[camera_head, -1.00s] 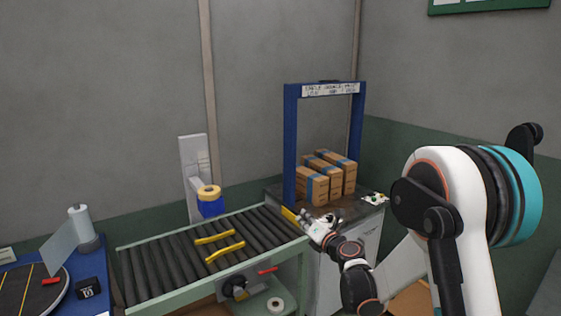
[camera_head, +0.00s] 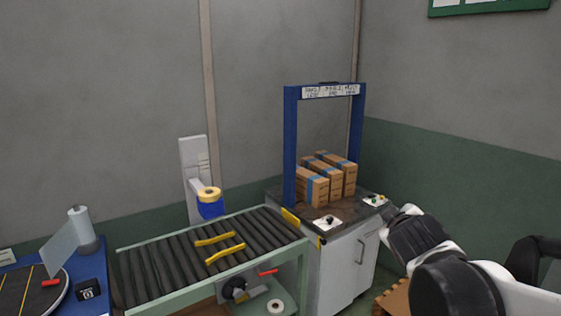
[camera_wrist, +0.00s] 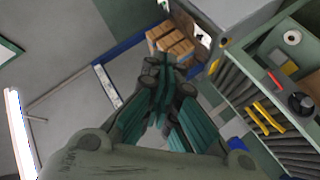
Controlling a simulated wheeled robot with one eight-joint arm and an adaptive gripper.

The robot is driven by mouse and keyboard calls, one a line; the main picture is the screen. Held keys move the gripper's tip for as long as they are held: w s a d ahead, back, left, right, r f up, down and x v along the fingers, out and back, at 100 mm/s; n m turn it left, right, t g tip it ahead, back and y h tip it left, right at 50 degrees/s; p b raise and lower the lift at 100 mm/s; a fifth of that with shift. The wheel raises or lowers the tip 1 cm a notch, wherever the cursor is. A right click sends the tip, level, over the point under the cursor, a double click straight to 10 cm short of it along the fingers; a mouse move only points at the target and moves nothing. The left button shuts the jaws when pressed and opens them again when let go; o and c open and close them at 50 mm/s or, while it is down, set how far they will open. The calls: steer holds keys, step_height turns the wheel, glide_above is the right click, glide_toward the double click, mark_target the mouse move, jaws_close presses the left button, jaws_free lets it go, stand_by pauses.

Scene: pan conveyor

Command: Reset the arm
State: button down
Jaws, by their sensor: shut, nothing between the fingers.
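My gripper (camera_wrist: 160,78) is in the middle of the wrist view, its dark green-grey fingers drawn together with nothing between them. In the head view my arm (camera_head: 440,260) is folded at the lower right, close to the camera. I cannot make out the fingers clearly there. The gripper holds no object, and in the wrist view it appears apart from the things behind it.
Three cardboard boxes (camera_head: 311,188) stand under a blue frame (camera_head: 290,145) on a cabinet (camera_head: 345,262). A roller conveyor (camera_head: 165,262) with yellow bars (camera_head: 225,254) runs to its left. A blue table (camera_head: 95,292) is at the lower left.

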steer(key=s+a+f+m+g+y, duration=0.1)
steer(key=s+a+f+m+g, duration=0.1)
steer(key=s, duration=0.5)
steer(key=s+a+f+m+g+y, duration=0.1)
steer(key=s+a+f+m+g, duration=0.1)
steer(key=s+f, duration=0.2)
steer(key=s+a+f+m+g+y, duration=0.1)
steer(key=s+f, duration=0.3)
steer(key=s, duration=0.6)
steer(key=shift+a+m+g+y, duration=0.4)
steer(key=shift+a+m+y, duration=0.1)
steer(key=shift+m, duration=0.4)
